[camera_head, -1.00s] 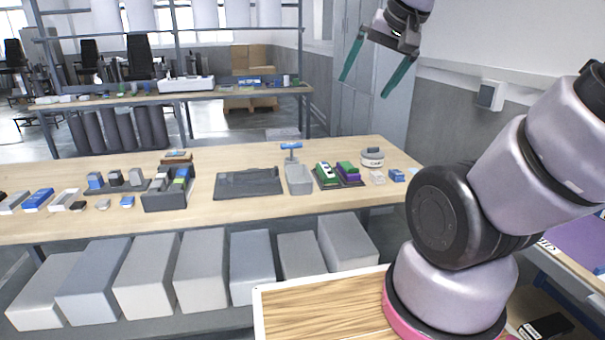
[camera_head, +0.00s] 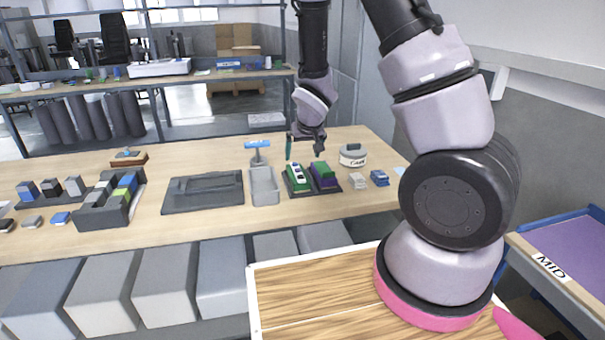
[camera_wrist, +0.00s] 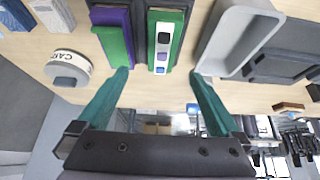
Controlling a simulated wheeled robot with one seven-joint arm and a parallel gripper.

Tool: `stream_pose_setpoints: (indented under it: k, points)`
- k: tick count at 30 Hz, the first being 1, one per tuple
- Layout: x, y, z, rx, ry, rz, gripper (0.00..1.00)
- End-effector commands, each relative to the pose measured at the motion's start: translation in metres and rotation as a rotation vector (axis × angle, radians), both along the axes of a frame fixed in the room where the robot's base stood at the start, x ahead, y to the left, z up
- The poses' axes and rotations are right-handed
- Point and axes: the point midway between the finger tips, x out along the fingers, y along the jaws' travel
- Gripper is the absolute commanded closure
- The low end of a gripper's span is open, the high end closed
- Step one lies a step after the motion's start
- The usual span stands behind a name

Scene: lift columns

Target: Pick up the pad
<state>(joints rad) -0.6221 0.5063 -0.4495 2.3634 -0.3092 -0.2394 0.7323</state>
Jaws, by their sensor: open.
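I cannot tell for sure which thing is the pad. A green block with a white strip and small coloured squares (camera_head: 299,180) stands on a dark base on the table, beside a purple and green block (camera_head: 324,177). In the wrist view the strip-topped block (camera_wrist: 164,44) lies between the lines of my teal fingers, with the purple and green block (camera_wrist: 113,36) to its left. My gripper (camera_head: 303,153) is open and empty. It hangs above the table close to these blocks, and no contact shows.
A grey open bin (camera_head: 264,187) stands left of the blocks, with a dark flat tray (camera_head: 203,193) farther left. A blue-topped stand (camera_head: 257,150) is behind the bin. A round labelled tin (camera_head: 353,156) and small pieces (camera_head: 379,178) are to the right. Bare wood lies along the front.

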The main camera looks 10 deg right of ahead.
Motion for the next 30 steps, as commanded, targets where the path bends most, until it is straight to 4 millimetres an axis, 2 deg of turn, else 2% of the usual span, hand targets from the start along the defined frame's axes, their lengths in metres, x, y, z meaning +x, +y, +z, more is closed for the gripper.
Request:
stream_pose_setpoints:
  k: [12, 19, 24, 30]
  points:
    - [0.024, 0.002, -0.048, -0.008, 0.002, 0.012, 0.0]
    - [0.034, 0.003, -0.061, -0.007, 0.001, 0.014, 0.0]
    - [0.05, 0.006, -0.08, -0.009, 0.002, 0.014, 0.0]
    - [0.059, 0.006, -0.096, -0.006, 0.002, 0.011, 0.0]
